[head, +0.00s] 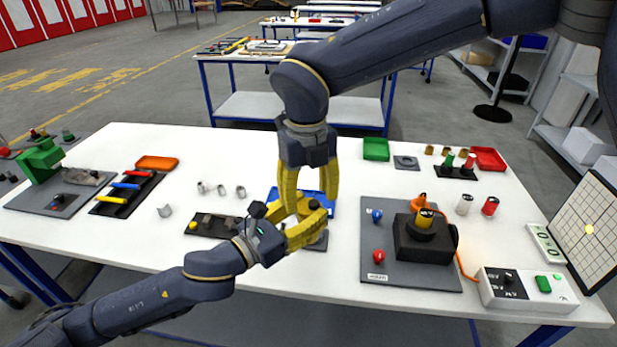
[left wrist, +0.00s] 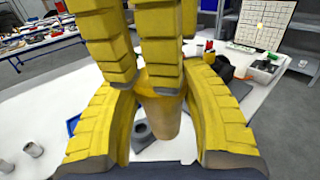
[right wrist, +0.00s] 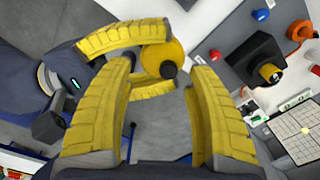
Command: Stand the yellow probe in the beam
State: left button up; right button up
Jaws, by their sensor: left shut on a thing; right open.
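The yellow probe (right wrist: 160,56), a round yellow body with a dark knob on its end, is held in my left gripper (head: 308,222) above the table. In the left wrist view it is a tan-yellow cylinder (left wrist: 160,112) between the shut left fingers. My right gripper (head: 308,202) points down from above. It is open, its fingers close around the probe's upper end; whether they touch it I cannot tell. A black box (head: 412,247) with a yellow-and-black top piece (head: 425,219) stands on a grey board (head: 378,220). The grid screen (head: 581,240) at right shows a bright spot.
A power box (head: 520,290) stands at the front right. Red and blue knobs sit on the grey board. A blue tray (head: 328,196) lies behind the grippers. The table's front left is clear.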

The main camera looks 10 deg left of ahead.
aim_at(309, 210)
jog(key=shift+f, duration=1.8)
jog(key=shift+c, duration=0.5)
jog(key=c, duration=0.7)
pick_arm(q)
jog(key=o, duration=1.1)
pick_arm(e)
jog(key=shift+c, duration=0.3)
pick_arm(q)
jog(key=o, duration=0.4)
pick_arm(e)
jog(key=shift+c, duration=0.7)
